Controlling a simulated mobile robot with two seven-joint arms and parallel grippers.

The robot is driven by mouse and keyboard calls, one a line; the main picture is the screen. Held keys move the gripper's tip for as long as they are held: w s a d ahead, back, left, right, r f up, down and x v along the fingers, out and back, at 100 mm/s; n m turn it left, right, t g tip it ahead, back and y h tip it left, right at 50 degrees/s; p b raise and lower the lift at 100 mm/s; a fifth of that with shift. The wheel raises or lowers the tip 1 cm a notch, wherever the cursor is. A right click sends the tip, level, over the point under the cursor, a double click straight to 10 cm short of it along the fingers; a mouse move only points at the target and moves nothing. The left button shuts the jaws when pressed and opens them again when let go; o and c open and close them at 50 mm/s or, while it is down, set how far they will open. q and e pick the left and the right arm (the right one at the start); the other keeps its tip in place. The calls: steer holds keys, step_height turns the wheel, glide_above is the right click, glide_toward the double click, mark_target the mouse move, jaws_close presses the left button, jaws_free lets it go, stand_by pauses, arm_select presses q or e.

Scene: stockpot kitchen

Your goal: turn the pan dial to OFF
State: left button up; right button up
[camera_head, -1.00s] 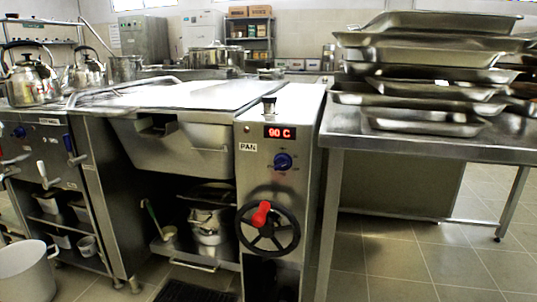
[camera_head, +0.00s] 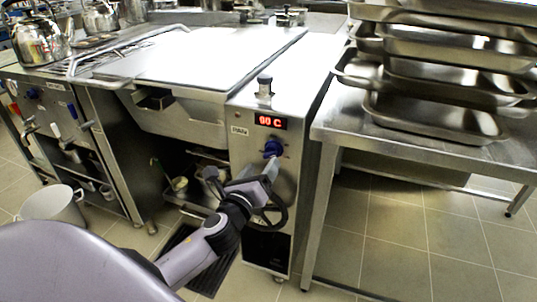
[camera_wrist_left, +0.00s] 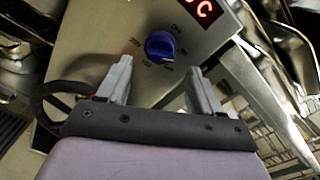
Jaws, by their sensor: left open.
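The pan dial is a blue knob (camera_head: 273,148) on the steel front panel (camera_head: 243,160), below a red display (camera_head: 270,122) and right of the PAN label. In the left wrist view the blue knob (camera_wrist_left: 160,45) stands beyond and between my two fingers, with small markings around it too blurred to read surely. My left gripper (camera_head: 268,168) is just below the knob in the head view. It also shows in the left wrist view (camera_wrist_left: 160,80), open and empty, its fingertips apart from the knob. My right gripper is out of view.
A black handwheel (camera_head: 272,212) is below the dial, partly behind my left gripper. A steel table (camera_head: 420,150) with stacked trays (camera_head: 440,110) stands to the right. The pan's flat lid (camera_head: 200,55) lies to the left. A pot (camera_head: 55,205) stands at the lower left.

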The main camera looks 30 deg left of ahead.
mark_target(269, 157)
arm_select(q)
steer(key=shift+x, duration=2.45)
steer(key=c, duration=1)
steer(key=shift+d+n, duration=0.1)
steer(key=shift+n, duration=0.3)
steer(key=n, duration=0.5)
steer(key=n+p, duration=0.1)
steer(key=n, duration=0.5)
steer(key=shift+n, duration=0.3)
